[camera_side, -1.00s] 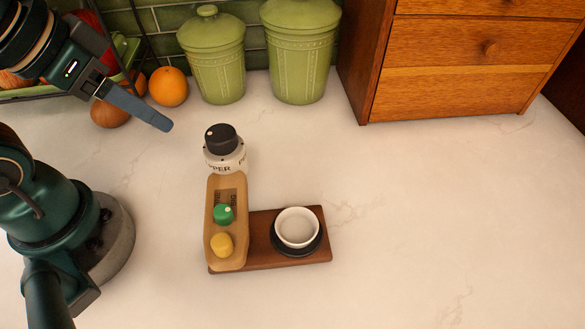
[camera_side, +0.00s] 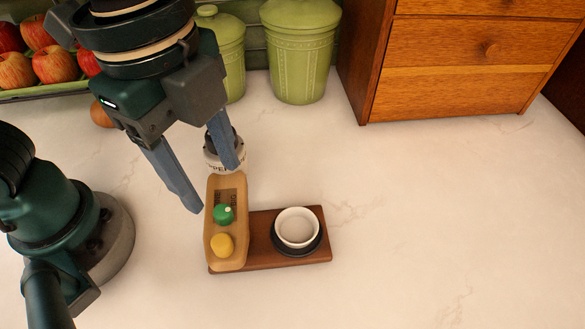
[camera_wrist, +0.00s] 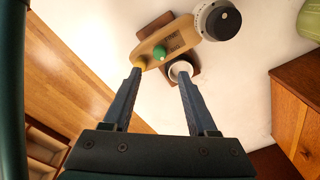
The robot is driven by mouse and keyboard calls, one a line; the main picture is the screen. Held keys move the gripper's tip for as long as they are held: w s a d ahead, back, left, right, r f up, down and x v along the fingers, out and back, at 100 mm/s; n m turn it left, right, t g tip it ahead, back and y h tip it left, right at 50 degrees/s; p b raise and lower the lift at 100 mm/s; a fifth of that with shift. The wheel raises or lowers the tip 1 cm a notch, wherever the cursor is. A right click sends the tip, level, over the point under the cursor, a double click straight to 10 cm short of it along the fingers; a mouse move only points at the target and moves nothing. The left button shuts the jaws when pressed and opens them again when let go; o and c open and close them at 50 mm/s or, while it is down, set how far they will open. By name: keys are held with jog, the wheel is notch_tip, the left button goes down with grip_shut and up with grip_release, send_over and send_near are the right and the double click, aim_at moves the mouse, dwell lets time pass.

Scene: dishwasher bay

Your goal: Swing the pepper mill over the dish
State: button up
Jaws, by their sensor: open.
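The pepper mill (camera_side: 211,160) is white with black lettering and stands at the far end of a tan wooden arm (camera_side: 240,225). One finger partly hides it in the side view; its dark cap shows in the wrist view (camera_wrist: 224,22). The arm carries a green knob (camera_side: 223,214) and a yellow knob (camera_side: 222,244). The white dish (camera_side: 297,228) sits in a black ring on the dark wood base (camera_side: 290,258), right of the arm; the mill is not over it. My gripper (camera_side: 216,187) is open and empty, above the arm near the mill.
Green lidded canisters (camera_side: 302,50) stand at the back, a wooden drawer cabinet (camera_side: 450,60) at the back right. Apples (camera_side: 52,63) lie in a tray at the back left, with an onion (camera_side: 101,115) nearby. The counter to the right is clear.

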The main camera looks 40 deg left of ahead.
aim_at(220, 240)
jog(key=shift+m+g+y, duration=0.3)
jog(key=shift+m, duration=0.5)
jog(key=s+d+f, duration=0.2)
jog(key=shift+s+d, duration=0.25)
jog(key=shift+s, duration=0.05)
jog(key=shift+f, duration=2.45)
grip_shut()
